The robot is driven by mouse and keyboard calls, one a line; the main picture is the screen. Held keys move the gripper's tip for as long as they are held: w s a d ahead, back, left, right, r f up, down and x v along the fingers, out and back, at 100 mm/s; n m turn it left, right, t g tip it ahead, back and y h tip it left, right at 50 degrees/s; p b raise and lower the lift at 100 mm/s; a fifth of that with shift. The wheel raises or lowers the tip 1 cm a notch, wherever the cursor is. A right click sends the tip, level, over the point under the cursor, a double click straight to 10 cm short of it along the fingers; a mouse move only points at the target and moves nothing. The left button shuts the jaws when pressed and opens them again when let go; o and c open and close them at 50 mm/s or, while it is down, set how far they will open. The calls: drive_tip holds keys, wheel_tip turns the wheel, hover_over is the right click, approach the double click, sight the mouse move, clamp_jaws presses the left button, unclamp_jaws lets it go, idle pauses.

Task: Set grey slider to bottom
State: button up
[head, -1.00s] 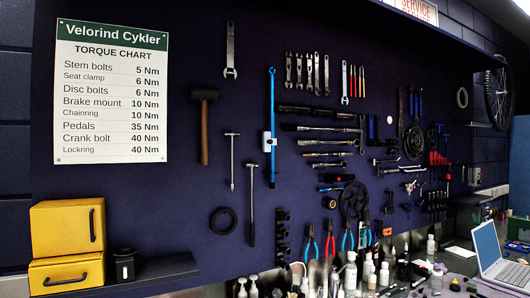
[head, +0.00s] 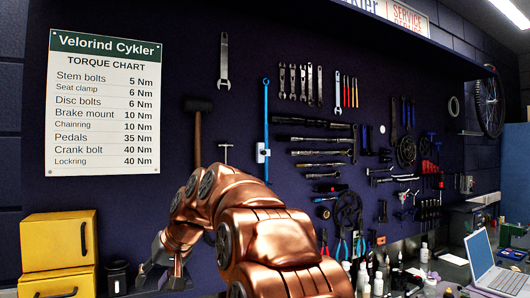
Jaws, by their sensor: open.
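A blue vertical rail (head: 266,110) hangs on the dark pegboard wall. The pale grey slider (head: 263,153) sits on it, below the middle of its length. The rail's lowest end is hidden or nearly hidden behind my copper arm. My gripper (head: 165,273) is at the lower left, in front of the shelf by the yellow boxes. It points down, open, and appears empty. It is well left of the slider and lower than it, and touches neither rail nor slider.
A black mallet (head: 197,125) hangs left of the rail and several wrenches (head: 302,82) hang to its right. Yellow boxes (head: 58,240) and a black jar (head: 117,277) stand close to my gripper. Pliers (head: 341,246) and bottles are at the lower right.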

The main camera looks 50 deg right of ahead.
drive_tip(key=w+d+r+m+t+h, duration=0.1)
drive_tip(key=w+d+r+t, duration=0.25)
drive_tip(key=d+r, duration=0.6)
drive_tip(key=w+d+r+t+h, duration=0.15)
drive_tip(key=w+d+r, duration=0.45)
drive_tip(key=d, duration=0.6)
drive_tip(key=t+h+p, duration=0.5)
drive_tip(key=p, duration=0.1)
approach(265, 152)
drive_tip(key=shift+n, duration=0.3)
drive_tip(key=x, duration=0.8)
drive_tip(key=shift+a+r, duration=0.1)
drive_tip(key=shift+r, duration=0.1)
drive_tip(key=shift+w+d+f+h, duration=0.2)
drive_tip(key=shift+w+d+h, duration=0.1)
drive_tip(key=shift+w, duration=0.35)
drive_tip(key=shift+c, duration=0.2)
clamp_jaws()
